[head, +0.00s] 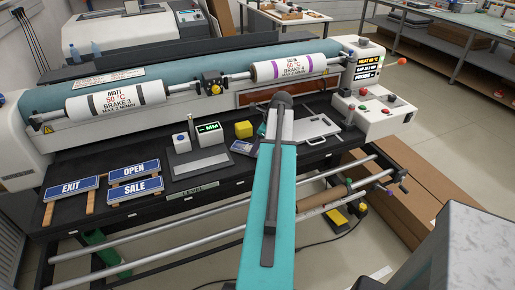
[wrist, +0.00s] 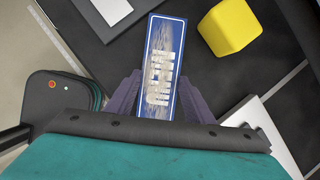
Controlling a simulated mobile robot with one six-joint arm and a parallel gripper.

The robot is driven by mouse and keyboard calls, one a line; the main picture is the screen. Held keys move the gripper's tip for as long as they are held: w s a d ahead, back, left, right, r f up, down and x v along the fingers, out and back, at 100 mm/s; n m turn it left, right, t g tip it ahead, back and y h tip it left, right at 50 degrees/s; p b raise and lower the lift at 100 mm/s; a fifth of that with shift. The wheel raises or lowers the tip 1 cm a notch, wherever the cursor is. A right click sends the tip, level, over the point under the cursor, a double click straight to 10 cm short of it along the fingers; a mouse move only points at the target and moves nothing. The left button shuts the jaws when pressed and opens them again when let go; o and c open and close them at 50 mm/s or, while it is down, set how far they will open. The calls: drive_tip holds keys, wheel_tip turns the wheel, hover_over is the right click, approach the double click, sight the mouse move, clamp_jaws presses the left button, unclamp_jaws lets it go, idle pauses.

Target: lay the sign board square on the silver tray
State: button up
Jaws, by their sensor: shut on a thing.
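A blue sign board with white lettering reading MENU (wrist: 165,58) sits between the fingers of my gripper (wrist: 157,100), which is shut on it. The board's near end is hidden behind my gripper body in the wrist view. In the head view a bit of the board (head: 242,147) shows left of my arm; I cannot tell whether it touches the black table. A pale silver tray with a handle-like bar (head: 318,130) lies right of my arm. Its edge seems to show at the wrist view's lower right (wrist: 255,118). The board is apart from it.
A yellow cube (head: 243,130) stands near the board. A flat grey plate (head: 200,166) lies left of it, before small display boxes (head: 208,134). EXIT (head: 71,188), OPEN (head: 134,169) and SALE (head: 135,188) signs rest on wooden strips at left. Rollers (head: 296,67) run behind.

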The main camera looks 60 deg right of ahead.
drive_tip(key=shift+r+b, duration=0.55)
drive_tip(key=shift+r, duration=0.9)
drive_tip(key=s+a+r+b, duration=0.1)
drive_tip(key=s+a+b, duration=0.7)
drive_tip(key=a, duration=0.4)
drive_tip(key=shift+s+a+r, duration=0.2)
drive_tip(key=shift+s+a, duration=0.15)
drive_tip(key=shift+s, duration=0.35)
drive_tip(key=shift+a+r, duration=0.1)
drive_tip(key=shift+s, duration=0.15)
